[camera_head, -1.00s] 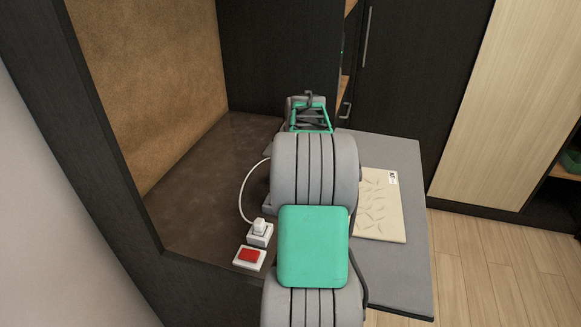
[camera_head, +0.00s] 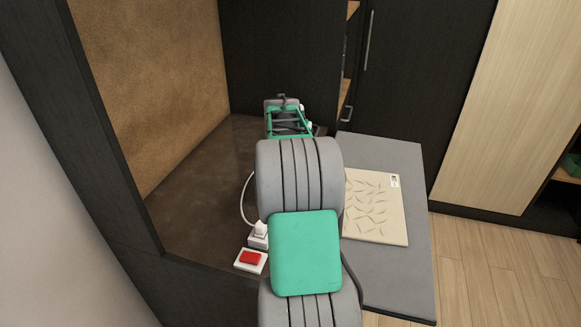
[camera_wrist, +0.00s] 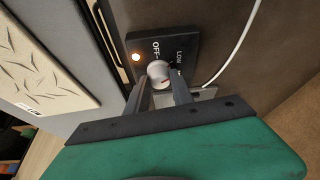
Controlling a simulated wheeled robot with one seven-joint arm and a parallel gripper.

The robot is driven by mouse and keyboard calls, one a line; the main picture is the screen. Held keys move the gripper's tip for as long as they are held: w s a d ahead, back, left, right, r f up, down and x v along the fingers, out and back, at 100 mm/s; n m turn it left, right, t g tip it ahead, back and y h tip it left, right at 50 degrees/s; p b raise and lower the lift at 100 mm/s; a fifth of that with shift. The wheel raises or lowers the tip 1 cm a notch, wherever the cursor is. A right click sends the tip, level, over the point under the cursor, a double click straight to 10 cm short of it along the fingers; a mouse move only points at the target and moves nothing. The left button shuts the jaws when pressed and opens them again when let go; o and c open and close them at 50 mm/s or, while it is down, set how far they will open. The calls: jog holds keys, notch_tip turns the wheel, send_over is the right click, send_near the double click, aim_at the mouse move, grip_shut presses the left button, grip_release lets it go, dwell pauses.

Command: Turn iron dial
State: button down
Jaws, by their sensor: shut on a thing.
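The iron dial (camera_wrist: 158,73) is a round, light grey knob with a red mark on its edge. It sits on a black panel (camera_wrist: 180,47) with the words OFF and LOW and a glowing orange light (camera_wrist: 136,57). My gripper (camera_wrist: 160,86) has one finger on each side of the dial and is shut on it. In the head view my gripper's green frame (camera_head: 290,123) is over the back of the dark counter. My arm hides the dial and most of the iron there.
A grey board (camera_head: 385,273) carries a cream patterned sheet (camera_head: 373,205) on the right. A red switch (camera_head: 250,258) and a white plug (camera_head: 260,231) with a white cord (camera_head: 243,200) lie left of my arm. Dark cabinet doors (camera_head: 430,90) stand behind.

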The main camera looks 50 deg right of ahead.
jog(key=c, duration=1.1)
grip_release()
jog(key=v, duration=0.8)
jog(key=shift+d, duration=0.1)
